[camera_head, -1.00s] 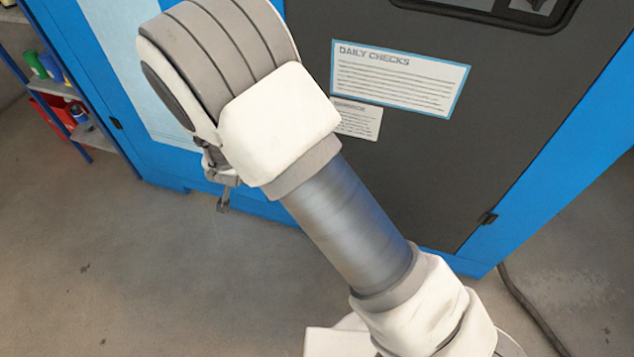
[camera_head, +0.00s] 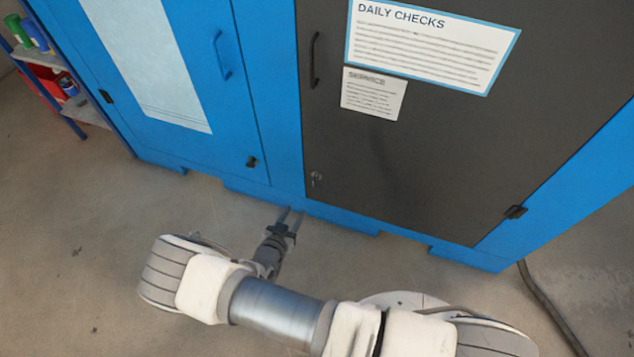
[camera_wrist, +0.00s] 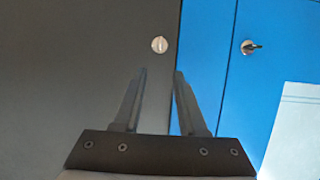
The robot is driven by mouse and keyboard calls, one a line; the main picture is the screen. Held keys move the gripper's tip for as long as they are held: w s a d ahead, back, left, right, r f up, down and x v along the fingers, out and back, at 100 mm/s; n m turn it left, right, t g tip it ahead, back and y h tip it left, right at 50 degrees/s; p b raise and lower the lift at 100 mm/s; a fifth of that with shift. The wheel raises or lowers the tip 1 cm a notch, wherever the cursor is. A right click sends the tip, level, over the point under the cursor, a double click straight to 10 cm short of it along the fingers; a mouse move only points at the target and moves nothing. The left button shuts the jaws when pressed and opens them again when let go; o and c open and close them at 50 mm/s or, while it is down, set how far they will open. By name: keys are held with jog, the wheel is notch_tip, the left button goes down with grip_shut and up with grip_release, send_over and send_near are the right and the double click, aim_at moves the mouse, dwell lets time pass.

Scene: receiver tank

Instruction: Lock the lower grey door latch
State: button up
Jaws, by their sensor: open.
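The lower grey door latch (camera_head: 316,178) is a small round silver fitting low on the grey door (camera_head: 420,160), close to its left edge. In the wrist view the latch (camera_wrist: 159,44) is a pale disc with a small upright mark, just beyond and between the fingertips. The exact set of its tab is too small to tell. My gripper (camera_head: 291,214) is open and empty, low in front of the cabinet and below the latch. In the wrist view its two fingers (camera_wrist: 160,72) point towards the doors, apart from the latch.
The blue door (camera_head: 215,100) has its own dark latch (camera_head: 252,162), also in the wrist view (camera_wrist: 250,46). Door handles (camera_head: 315,60) (camera_head: 221,55) stand out above. A shelf (camera_head: 50,60) is at far left, a cable (camera_head: 548,310) at right.

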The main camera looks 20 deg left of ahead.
aim_at(313, 183)
jog(key=b+x, duration=0.5)
jog(key=x, duration=1)
jog(key=shift+w+f, duration=0.25)
jog(key=shift+f, duration=0.05)
jog(key=shift+x, duration=0.8)
jog(key=shift+r, duration=0.15)
jog(key=shift+c, duration=0.2)
grip_shut()
